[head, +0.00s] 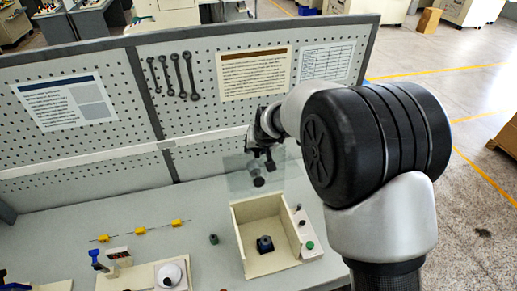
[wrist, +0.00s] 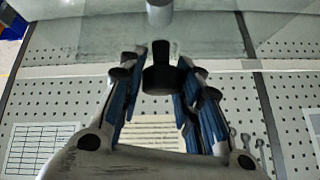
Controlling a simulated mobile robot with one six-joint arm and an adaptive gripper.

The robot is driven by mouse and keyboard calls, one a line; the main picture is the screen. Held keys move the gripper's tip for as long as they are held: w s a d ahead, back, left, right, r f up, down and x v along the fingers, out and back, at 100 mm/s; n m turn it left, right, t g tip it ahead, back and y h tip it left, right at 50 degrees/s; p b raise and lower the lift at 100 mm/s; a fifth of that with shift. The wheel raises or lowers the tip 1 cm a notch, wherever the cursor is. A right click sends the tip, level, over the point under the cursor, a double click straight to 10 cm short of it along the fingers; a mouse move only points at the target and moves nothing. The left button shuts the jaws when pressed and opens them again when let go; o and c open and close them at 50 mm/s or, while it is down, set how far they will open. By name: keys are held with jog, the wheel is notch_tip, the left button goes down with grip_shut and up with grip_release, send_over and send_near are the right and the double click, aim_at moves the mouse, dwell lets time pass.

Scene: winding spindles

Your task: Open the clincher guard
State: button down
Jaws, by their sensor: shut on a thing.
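The clincher guard (head: 236,180) is a clear pane standing raised, roughly upright, above the back of an open cream box (head: 240,240). Its pane also spans the top of the wrist view (wrist: 85,45). A dark knob (wrist: 158,80) on the guard sits between my blue-padded fingers, and my gripper (wrist: 158,62) is shut on it. In the head view my gripper (head: 262,160) is at the pane, in front of the pegboard. A dark block with a blue-grey top (head: 265,244) sits inside the box.
A green button (head: 309,245) is on the panel at the box's right. A small dark green part (head: 214,239) stands left of the box, and several yellow pieces (head: 139,231) lie farther left. The pegboard (head: 225,115) rises close behind. Bare bench lies between.

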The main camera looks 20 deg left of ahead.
jog(key=shift+w+a, duration=0.35)
jog(key=shift+w, duration=0.1)
jog(key=shift+r, duration=0.1)
jog(key=c, duration=1.7)
grip_release()
jog(key=o, duration=0.5)
jog(key=shift+a, duration=0.2)
jog(key=shift+d, duration=0.1)
jog(key=v, duration=1.2)
